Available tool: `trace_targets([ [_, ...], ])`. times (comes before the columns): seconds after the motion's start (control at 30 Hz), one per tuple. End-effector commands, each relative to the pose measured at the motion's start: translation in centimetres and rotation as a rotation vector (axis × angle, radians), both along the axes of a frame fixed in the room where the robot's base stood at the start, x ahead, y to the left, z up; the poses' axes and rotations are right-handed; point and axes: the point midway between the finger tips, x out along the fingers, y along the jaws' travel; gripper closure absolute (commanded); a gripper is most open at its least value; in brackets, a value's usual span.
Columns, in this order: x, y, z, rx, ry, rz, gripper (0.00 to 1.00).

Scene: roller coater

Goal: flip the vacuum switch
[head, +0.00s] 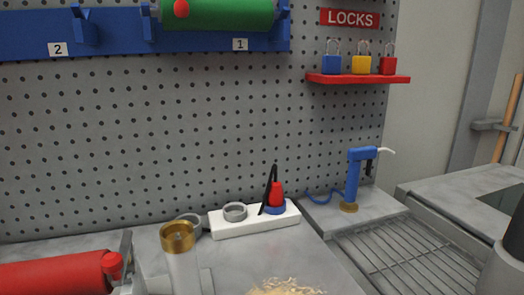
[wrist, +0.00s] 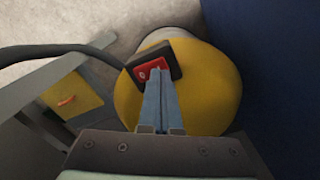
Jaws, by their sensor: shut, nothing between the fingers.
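The switch (wrist: 151,63) is a small red rocker in a dark housing, seen in the wrist view on top of a round yellow body (wrist: 205,85), which I take to be the vacuum. My gripper (wrist: 154,78) is shut and empty. Its two blue-grey fingers lie side by side, with their tips right at the lower edge of the red rocker. I cannot tell whether they touch it. The fingertips hide part of the housing. In the head view neither the switch nor my gripper shows.
A black hose or cable (wrist: 60,50) arcs in from the left to the yellow body. A dark blue surface (wrist: 275,70) stands close on the right. The head view shows a pegboard (head: 150,140), a red lock shelf (head: 358,78), a red roller (head: 60,275) and a grated sink (head: 405,260).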

Motion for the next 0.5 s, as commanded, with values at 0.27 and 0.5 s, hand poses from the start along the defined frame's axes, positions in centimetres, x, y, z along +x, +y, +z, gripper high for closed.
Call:
trace_targets([
  [0.27, 0.00, 0.00, -0.04, 0.000, 0.000, 0.000, 1.00],
  [0.5, 0.01, 0.00, -0.37, 0.000, 0.000, 0.000, 1.00],
])
